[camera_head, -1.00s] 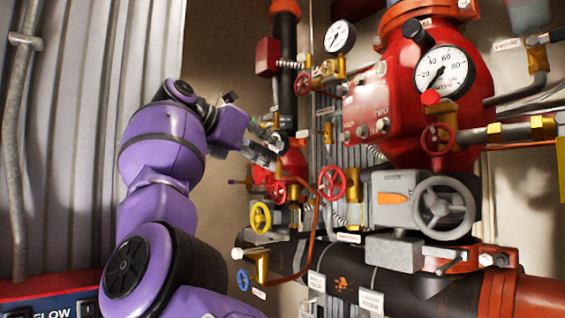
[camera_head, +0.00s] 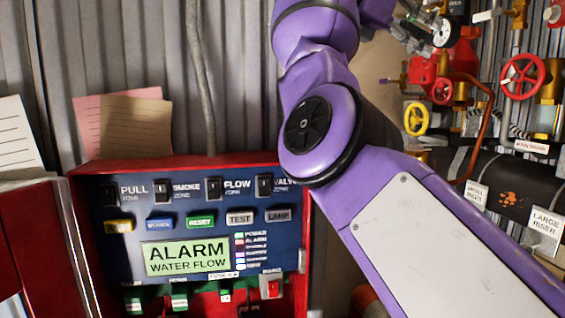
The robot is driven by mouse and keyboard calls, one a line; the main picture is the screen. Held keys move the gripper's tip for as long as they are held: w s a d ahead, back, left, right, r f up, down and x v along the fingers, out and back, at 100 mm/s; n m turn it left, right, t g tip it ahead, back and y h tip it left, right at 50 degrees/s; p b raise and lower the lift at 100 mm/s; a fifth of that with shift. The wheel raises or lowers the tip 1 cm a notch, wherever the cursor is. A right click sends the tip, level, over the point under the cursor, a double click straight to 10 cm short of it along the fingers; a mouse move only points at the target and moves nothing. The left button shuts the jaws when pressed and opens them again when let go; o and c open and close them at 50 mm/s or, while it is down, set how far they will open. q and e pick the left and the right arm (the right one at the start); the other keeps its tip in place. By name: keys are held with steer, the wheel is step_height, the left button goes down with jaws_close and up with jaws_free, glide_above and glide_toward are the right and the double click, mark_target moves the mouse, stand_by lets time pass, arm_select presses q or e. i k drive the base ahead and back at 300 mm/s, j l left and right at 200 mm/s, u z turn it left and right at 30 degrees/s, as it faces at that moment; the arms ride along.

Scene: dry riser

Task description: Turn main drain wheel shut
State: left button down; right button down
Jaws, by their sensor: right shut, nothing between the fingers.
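The red handwheel (camera_head: 522,76) at the right sits on a brass valve, above a small white plate that seems to read MAIN DRAIN (camera_head: 532,147). It shows nearly face on and nothing covers it. My right arm rises from the lower right. My right gripper (camera_head: 430,26) is at the top edge, left of and above the red wheel and clear of it. It is small and partly cut off, and looks shut and empty. How far the wheel is turned cannot be told. My left gripper is out of view.
A red alarm panel (camera_head: 90,187) reading ALARM WATER FLOW fills the lower left. A yellow handwheel (camera_head: 416,118), a smaller red handwheel (camera_head: 442,91) and a copper tube (camera_head: 484,125) are left of the main wheel. A black pipe (camera_head: 497,186) runs below.

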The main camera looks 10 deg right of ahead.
mark_target(520, 77)
steer(key=k, duration=1)
